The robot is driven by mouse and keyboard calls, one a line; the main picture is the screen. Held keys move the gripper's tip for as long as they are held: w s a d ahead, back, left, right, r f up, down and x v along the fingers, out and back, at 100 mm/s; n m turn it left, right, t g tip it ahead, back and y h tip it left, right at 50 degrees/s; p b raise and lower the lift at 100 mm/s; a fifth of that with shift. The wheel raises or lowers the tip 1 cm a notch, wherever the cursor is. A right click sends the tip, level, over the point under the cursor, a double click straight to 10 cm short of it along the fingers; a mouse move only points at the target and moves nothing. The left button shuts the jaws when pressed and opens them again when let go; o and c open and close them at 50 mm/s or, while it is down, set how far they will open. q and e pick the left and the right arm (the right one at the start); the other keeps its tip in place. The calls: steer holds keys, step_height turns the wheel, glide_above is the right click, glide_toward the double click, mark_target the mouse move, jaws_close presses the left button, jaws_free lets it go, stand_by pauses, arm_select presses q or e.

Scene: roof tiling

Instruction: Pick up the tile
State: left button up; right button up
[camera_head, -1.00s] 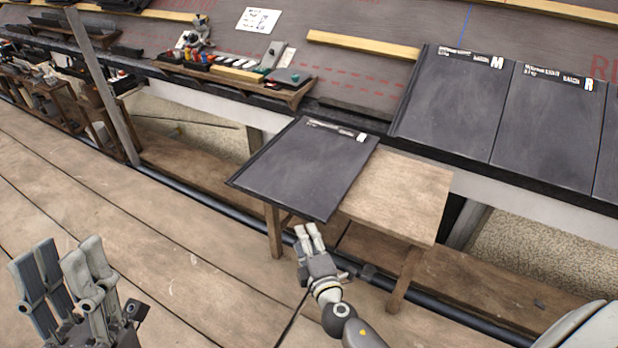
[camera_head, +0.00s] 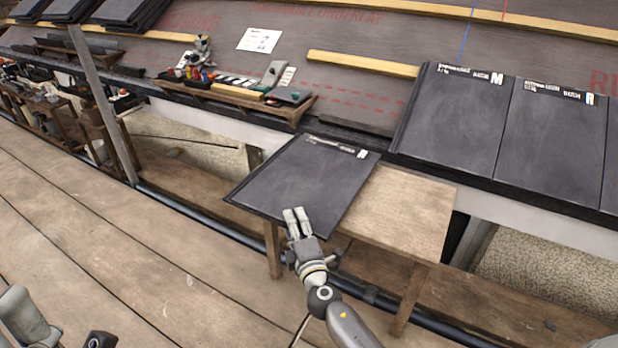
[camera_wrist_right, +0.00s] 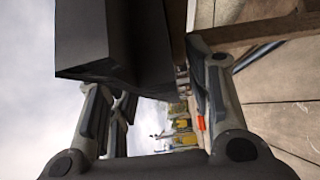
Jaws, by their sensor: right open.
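A dark grey slab-like tile (camera_head: 305,183) with a white label strip along its far edge lies on a small wooden table (camera_head: 408,215), covering its left part. My right gripper (camera_head: 293,220) is at the tile's near edge, its fingers overlapping the tile in the head view. In the right wrist view the dark tile (camera_wrist_right: 85,40) fills the upper middle, and the open right gripper (camera_wrist_right: 150,75) has one finger on each side of the view. Contact with the tile cannot be told. My left gripper (camera_head: 25,318) is mostly cut off at the bottom left corner.
Laid tiles marked M (camera_head: 452,125) and R (camera_head: 552,140) cover the roof at right. A tool tray (camera_head: 235,95) sits on the roof edge behind the table. A grey post (camera_head: 105,110) stands at left. The plank floor (camera_head: 130,240) at front left is clear.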

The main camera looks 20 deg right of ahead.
steer(key=shift+w+d, duration=0.15)
steer(key=shift+w, duration=1.2)
steer(key=shift+c, duration=0.4)
steer(key=shift+f, duration=0.1)
jaws_close()
steer(key=shift+r, duration=0.2)
